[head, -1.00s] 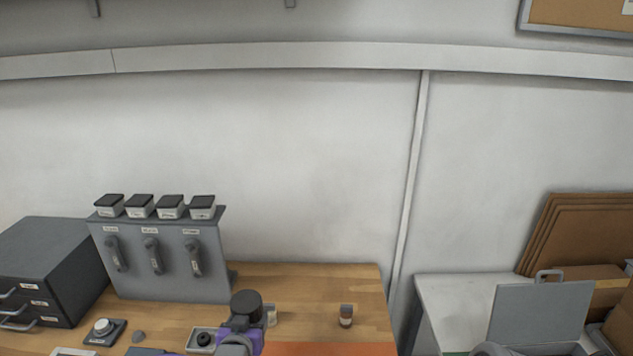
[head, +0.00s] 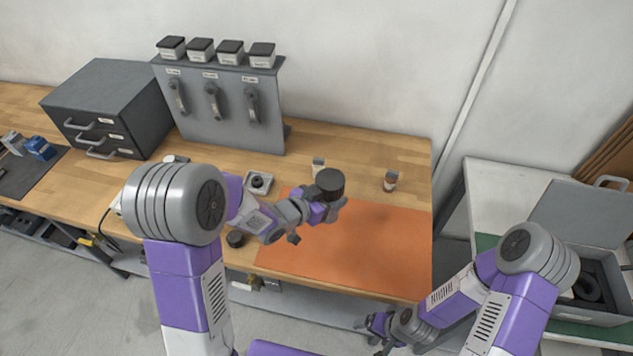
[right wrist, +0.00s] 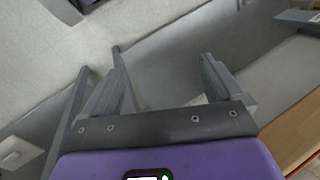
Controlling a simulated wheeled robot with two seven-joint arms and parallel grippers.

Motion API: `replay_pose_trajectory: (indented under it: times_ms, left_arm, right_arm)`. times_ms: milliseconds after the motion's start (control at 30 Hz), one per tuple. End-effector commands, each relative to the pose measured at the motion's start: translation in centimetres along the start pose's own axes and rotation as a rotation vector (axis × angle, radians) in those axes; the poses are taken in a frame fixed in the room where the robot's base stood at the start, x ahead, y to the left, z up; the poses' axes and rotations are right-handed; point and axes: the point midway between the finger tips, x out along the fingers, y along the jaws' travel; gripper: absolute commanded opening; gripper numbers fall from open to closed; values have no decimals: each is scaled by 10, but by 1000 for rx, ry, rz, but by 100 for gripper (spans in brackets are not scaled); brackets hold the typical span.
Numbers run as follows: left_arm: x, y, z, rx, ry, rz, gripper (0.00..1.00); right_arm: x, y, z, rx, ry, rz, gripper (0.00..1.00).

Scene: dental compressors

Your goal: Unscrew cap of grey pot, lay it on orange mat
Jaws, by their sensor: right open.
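The pot (head: 329,185), a dark cylinder with a wide black cap, is upright in my left gripper (head: 322,210). It appears held above the bench near the back left of the orange mat (head: 350,250). The left fingers look closed around its lower part, which they mostly hide. The cap appears to be on the pot. My right gripper (head: 378,330) is low in front of the bench, right of centre, away from the pot. In the right wrist view its two fingers (right wrist: 163,68) are wide apart with nothing between them.
Two small jars, one pale (head: 318,168) and one brown (head: 391,181), stand behind the mat. A small tray (head: 258,184) is left of the mat, and a dark round piece (head: 236,239) lies near the front edge. The mat looks bare.

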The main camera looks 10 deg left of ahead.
Motion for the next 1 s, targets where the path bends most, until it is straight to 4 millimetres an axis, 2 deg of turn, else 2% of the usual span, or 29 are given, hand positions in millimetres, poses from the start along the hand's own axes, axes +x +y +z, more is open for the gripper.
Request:
replay_pose_trajectory:
  times_ms: [400,700,867,1000]
  left_arm:
    - [27,58,26,149,2,357,0]
    - [34,76,34,194,0,465,0]
    - [34,77,34,196,1,469,0]
    - [34,77,34,196,1,468,0]
  right_arm:
    - [0,0,0,0,0,0,93]
    - [0,-2,0,-6,-7,-3,97]
    - [-4,-21,0,-54,-66,-28,97]
    - [-15,-51,4,-146,-177,-54,97]
